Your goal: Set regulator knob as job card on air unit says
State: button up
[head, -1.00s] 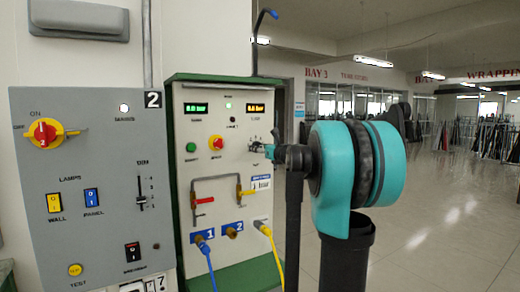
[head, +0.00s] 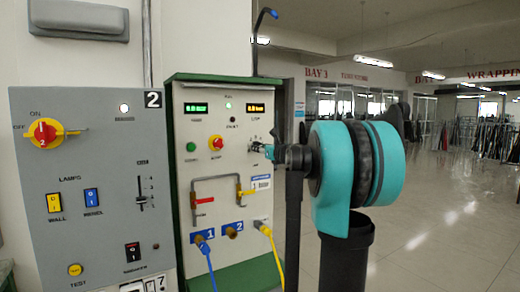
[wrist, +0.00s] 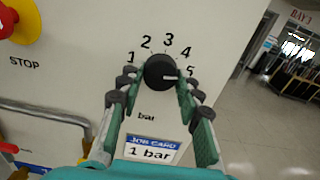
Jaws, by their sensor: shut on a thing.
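The air unit (head: 220,137) is a cream panel in a green frame. In the wrist view its black regulator knob (wrist: 160,71) has a printed scale from 1 to 5 around it. The knob's white mark points right, close to the 5. The job card (wrist: 152,149) below the knob reads 1 bar, and it also shows in the head view (head: 260,182). My gripper (wrist: 156,83) is shut on the knob, with a green-padded finger on each side. In the head view my gripper (head: 273,148) reaches the panel's right side and hides part of the knob.
A red and yellow stop button (wrist: 20,20) is left of the knob. Bent pipes with a red lever (head: 204,199) and a yellow lever (head: 247,193) sit below. Blue and yellow hoses hang lower. A grey switch panel (head: 85,190) is at left. Open floor lies right.

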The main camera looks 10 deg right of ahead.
jog(key=n, duration=1.9)
jog(key=shift+n, duration=0.4)
jog(key=n, duration=0.3)
jog(key=shift+r+n, duration=0.1)
jog(key=shift+n, duration=4.1)
jog(key=shift+r, duration=0.1)
jog(key=o, duration=1.1)
jog(key=shift+o, duration=0.2)
